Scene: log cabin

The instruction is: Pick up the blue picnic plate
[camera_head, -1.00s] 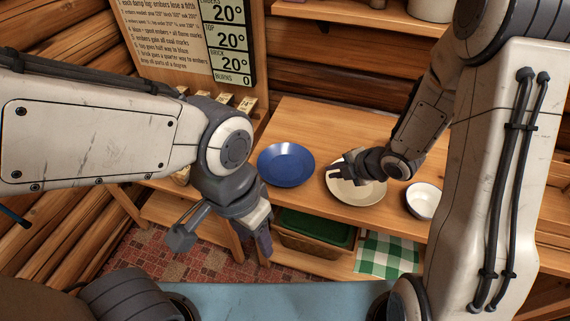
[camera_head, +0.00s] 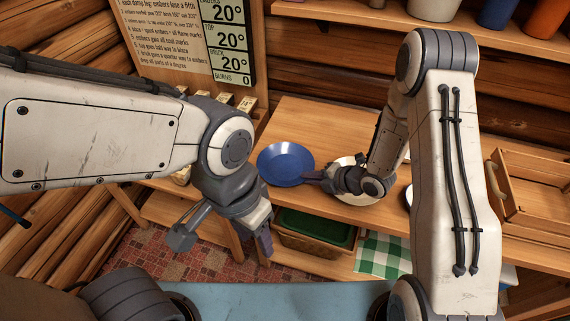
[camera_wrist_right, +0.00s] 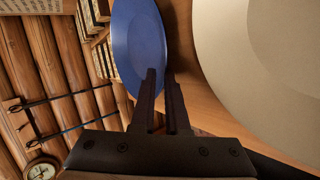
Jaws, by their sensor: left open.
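The blue picnic plate (camera_head: 285,162) lies on the wooden table, left of the cream plate (camera_head: 350,198). It also shows in the right wrist view (camera_wrist_right: 137,40). My right gripper (camera_head: 314,176) is at the blue plate's right rim. In the right wrist view its two dark fingers (camera_wrist_right: 161,82) are a small gap apart; one overlaps the blue rim and the other lies just outside it. Whether they grip the rim cannot be told. My left gripper (camera_head: 260,243) is open and empty, pointing down in front of the table, away from the plate.
My right forearm hides most of the white bowl (camera_head: 408,197). A wooden crate (camera_head: 540,190) stands at the right. Below the tabletop are a green-topped basket (camera_head: 315,228) and a green checked cloth (camera_head: 380,255). The tabletop (camera_head: 300,113) behind the blue plate is clear.

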